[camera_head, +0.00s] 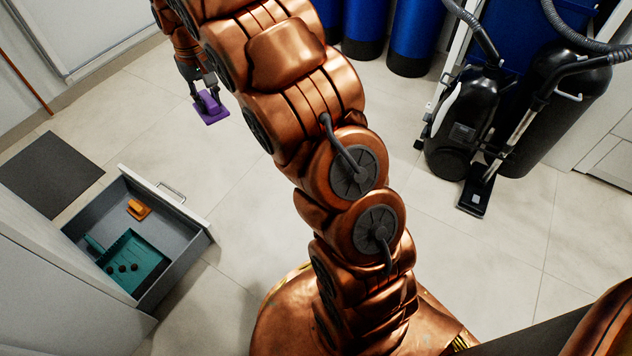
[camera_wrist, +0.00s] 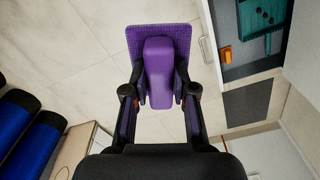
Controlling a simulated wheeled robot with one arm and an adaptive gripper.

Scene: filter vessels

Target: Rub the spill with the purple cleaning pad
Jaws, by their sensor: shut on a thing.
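The purple cleaning pad (camera_head: 210,108) has a flat square base and a raised grip. My gripper (camera_head: 207,90) is shut on that grip and holds the pad above the pale tiled floor, at the upper left of the head view. In the wrist view the pad (camera_wrist: 160,40) shows at the top middle, with the fingers of my gripper (camera_wrist: 160,92) on both sides of its grip. I cannot make out a spill in either view.
Blue cylinders (camera_head: 417,30) and a black vacuum cleaner (camera_head: 462,125) stand right. Floor between is clear.

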